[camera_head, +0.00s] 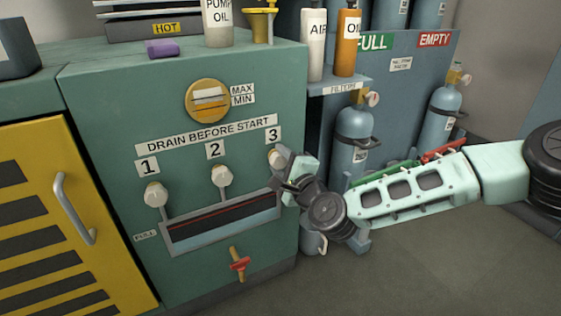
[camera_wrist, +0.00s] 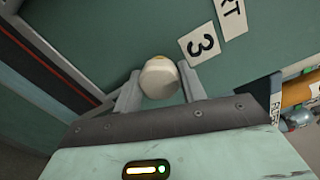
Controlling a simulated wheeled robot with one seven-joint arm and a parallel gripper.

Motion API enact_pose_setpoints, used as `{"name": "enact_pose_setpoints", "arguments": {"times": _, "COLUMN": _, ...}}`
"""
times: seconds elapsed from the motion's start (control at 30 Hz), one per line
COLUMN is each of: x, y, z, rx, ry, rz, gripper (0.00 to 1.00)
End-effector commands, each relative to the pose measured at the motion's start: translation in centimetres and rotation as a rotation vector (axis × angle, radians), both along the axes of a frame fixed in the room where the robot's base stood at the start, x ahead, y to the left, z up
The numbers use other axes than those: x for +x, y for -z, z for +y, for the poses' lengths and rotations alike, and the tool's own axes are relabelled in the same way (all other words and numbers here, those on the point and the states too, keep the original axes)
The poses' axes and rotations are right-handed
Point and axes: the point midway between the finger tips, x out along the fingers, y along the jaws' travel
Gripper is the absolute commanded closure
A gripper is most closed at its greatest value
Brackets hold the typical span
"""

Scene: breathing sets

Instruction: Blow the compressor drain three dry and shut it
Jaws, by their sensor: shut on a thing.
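Drain three's pale knob (camera_head: 275,158) is on the green compressor cabinet (camera_head: 80,105), below the label "3" (camera_head: 273,135). My gripper (camera_head: 284,170) is at this knob from the right. In the wrist view the knob (camera_wrist: 159,78) sits between the two fingers of my gripper (camera_wrist: 158,90), which are shut on it. Drain knobs one (camera_head: 155,194) and two (camera_head: 222,175) stand to the left. A dark slot with a red line (camera_head: 222,217) lies below the drains. Whether any water or air comes out cannot be seen.
A yellow striped door (camera_head: 60,220) is at the left. The floor (camera_head: 430,260) in front is clear.

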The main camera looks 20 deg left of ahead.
Motion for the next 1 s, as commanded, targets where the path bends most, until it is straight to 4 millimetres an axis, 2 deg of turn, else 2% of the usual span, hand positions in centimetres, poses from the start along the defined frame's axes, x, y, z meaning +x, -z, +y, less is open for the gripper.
{"name": "enact_pose_setpoints", "arguments": {"times": 0.13, "x": 0.0, "y": 0.2, "z": 0.0, "rx": -0.001, "ry": 0.0, "rz": 0.005, "gripper": 0.82}}
{"name": "enact_pose_setpoints", "arguments": {"times": 0.17, "x": 0.0, "y": 0.2, "z": 0.0, "rx": -0.001, "ry": 0.0, "rz": 0.005, "gripper": 0.56}}
{"name": "enact_pose_setpoints", "arguments": {"times": 0.23, "x": 0.0, "y": 0.2, "z": 0.0, "rx": -0.001, "ry": 0.0, "rz": 0.004, "gripper": 0.38}}
{"name": "enact_pose_setpoints", "arguments": {"times": 0.53, "x": 0.0, "y": 0.1, "z": -0.1, "rx": -0.001, "ry": 0.001, "rz": 0.001, "gripper": 0.38}}
{"name": "enact_pose_setpoints", "arguments": {"times": 0.67, "x": -0.6, "y": -0.1, "z": -0.8, "rx": -0.003, "ry": 0.0, "rz": 0.001, "gripper": 0.38}}
{"name": "enact_pose_setpoints", "arguments": {"times": 0.77, "x": -1.6, "y": -0.2, "z": -1.9, "rx": -0.003, "ry": -0.001, "rz": 0.002, "gripper": 0.38}}
{"name": "enact_pose_setpoints", "arguments": {"times": 1.0, "x": -5.3, "y": -0.2, "z": -6.2, "rx": -0.004, "ry": -0.001, "rz": 0.005, "gripper": 0.38}}
